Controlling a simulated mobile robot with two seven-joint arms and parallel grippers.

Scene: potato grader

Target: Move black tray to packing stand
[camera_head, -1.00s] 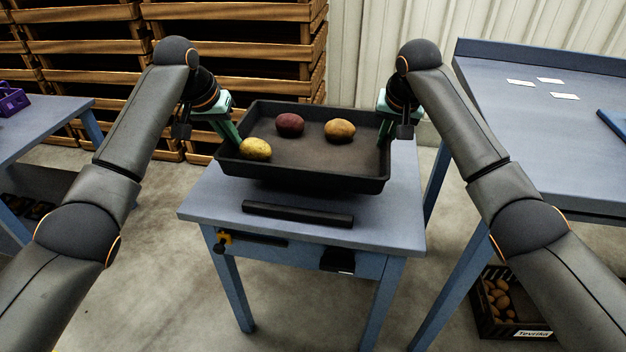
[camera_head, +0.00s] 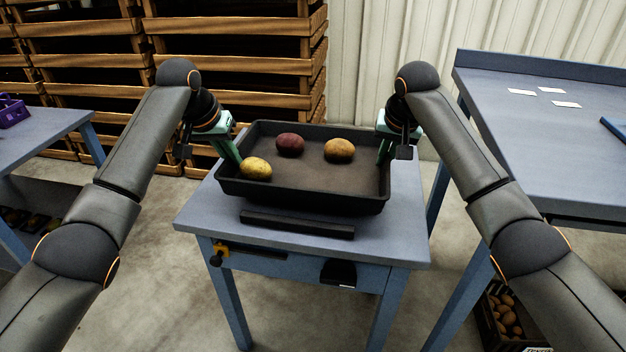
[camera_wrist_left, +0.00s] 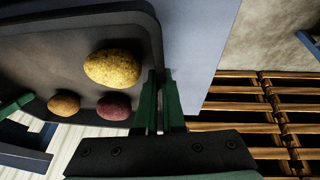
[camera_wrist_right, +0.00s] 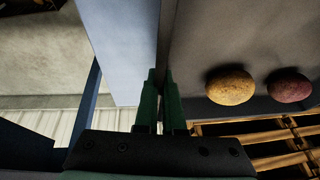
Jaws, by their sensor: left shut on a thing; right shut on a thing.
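The black tray (camera_head: 310,197) is level over the small blue-grey stand (camera_head: 300,245). I cannot tell whether its underside touches the top. Two yellow-brown potatoes (camera_head: 256,168) (camera_head: 339,150) and a dark red one (camera_head: 290,145) lie in it. My left gripper (camera_head: 238,156) is shut on the tray's left wall, and the left wrist view shows its fingers (camera_wrist_left: 160,80) on either side of the wall. My right gripper (camera_head: 384,150) is shut on the right wall, as its fingers (camera_wrist_right: 160,80) show in the right wrist view.
A black bar (camera_head: 297,224) lies in front of the tray. A larger blue table (camera_head: 540,130) with white cards (camera_head: 551,91) stands at right, with a potato crate (camera_head: 490,325) below. Wooden crates (camera_head: 235,66) stack behind. A table (camera_head: 50,128) with a purple basket (camera_head: 12,110) stands at left.

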